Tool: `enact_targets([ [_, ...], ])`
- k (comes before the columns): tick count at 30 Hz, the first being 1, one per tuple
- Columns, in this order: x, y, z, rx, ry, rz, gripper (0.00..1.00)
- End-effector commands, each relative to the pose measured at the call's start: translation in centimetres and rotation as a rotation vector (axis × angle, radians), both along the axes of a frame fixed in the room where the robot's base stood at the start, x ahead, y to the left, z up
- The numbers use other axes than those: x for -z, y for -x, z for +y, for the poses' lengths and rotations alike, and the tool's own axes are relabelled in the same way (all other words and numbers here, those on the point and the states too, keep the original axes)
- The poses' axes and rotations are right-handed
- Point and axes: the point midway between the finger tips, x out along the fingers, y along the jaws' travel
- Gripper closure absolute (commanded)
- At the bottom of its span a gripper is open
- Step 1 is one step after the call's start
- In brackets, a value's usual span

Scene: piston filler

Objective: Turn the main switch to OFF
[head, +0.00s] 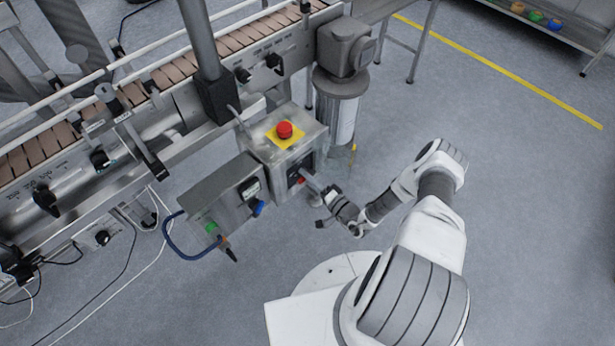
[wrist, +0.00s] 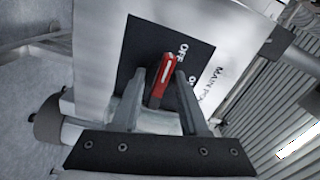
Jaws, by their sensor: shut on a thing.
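A second label is partly hidden by a finger. In the head view my gripper (head: 315,186) reaches the front of the steel box (head: 285,155), at the black switch plate (head: 294,176).
A red emergency button (head: 284,130) on a yellow plate tops the box. A grey control box (head: 215,200) with a blue knob (head: 258,208) and hanging blue cable stands left of it. The conveyor (head: 150,85) runs behind.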

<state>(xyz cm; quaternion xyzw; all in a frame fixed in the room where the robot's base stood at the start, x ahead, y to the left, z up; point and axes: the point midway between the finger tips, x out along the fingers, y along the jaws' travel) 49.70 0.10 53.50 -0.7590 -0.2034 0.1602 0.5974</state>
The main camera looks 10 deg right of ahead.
Motion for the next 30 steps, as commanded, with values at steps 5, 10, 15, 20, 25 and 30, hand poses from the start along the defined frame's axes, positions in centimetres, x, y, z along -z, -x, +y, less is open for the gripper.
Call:
enact_targets([
  [5,-0.04,-0.07,-0.02,0.001,0.004,-0.004,1.00],
  [10,-0.05,-0.07,-0.03,0.001,0.004,-0.004,1.00],
  [15,-0.03,-0.06,-0.02,0.001,0.003,-0.003,0.27],
  [20,-0.02,-0.03,-0.01,0.000,0.002,-0.002,0.26],
  [25,0.00,-0.03,-0.03,0.000,0.002,-0.001,0.26],
  [30,0.04,-0.12,-0.35,-0.001,0.001,-0.002,0.26],
])
